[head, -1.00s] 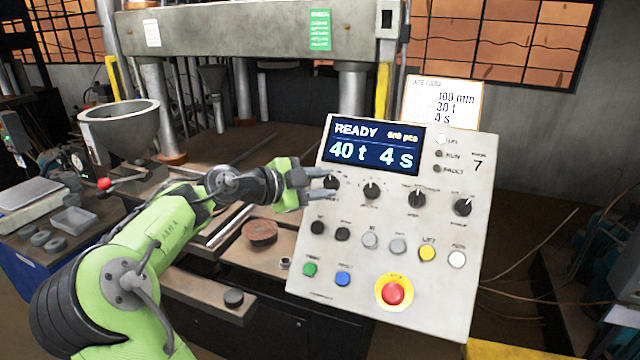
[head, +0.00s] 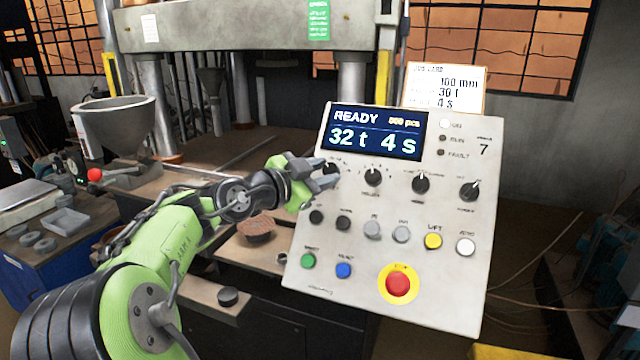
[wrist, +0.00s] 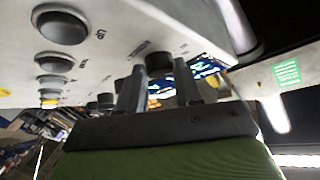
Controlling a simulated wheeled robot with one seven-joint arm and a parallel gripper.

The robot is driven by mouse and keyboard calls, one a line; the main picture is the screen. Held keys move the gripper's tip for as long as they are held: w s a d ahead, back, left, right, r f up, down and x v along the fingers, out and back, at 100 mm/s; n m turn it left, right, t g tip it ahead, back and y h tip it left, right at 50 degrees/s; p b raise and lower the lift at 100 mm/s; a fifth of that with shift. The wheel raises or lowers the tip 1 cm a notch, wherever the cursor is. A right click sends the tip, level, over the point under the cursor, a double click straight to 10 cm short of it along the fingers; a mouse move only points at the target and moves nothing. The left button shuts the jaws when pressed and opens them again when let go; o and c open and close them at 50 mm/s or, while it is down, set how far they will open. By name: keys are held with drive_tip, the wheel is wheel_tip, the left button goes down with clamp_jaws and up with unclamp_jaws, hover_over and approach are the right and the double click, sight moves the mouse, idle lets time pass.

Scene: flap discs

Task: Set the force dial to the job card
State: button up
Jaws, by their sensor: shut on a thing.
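My gripper (head: 326,176) is at the upper left of the control panel, its fingers shut on the leftmost black knob (head: 331,168) below the display. In the wrist view the two fingers (wrist: 158,88) stand on either side of a dark knob (wrist: 159,64). The display (head: 376,132) reads READY, 32 t and 4 s, with a small piece count at its top right. The job card (head: 444,88) behind the panel's top edge shows 100 mm, 30 t and 4 s. The fingers partly hide the held knob and its markings.
Three other black knobs continue the row, the nearest (head: 373,177) close to my gripper. Several push buttons sit below, with a red emergency button (head: 398,284) on a yellow ring. A brown disc (head: 257,229) lies left of the panel, below my arm.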

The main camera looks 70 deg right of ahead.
drive_tip(key=shift+n+t+h+b, duration=0.3)
drive_tip(key=shift+n+t, duration=0.1)
drive_tip(key=shift+n, duration=0.3)
drive_tip(key=o, duration=1)
drive_tip(key=shift+a, duration=0.1)
drive_tip(key=p+v, duration=0.1)
drive_tip(key=v, duration=1.4)
drive_tip(key=shift+w+a+p, duration=0.15)
drive_tip(key=shift+a+p, duration=0.1)
drive_tip(key=shift+p, duration=0.05)
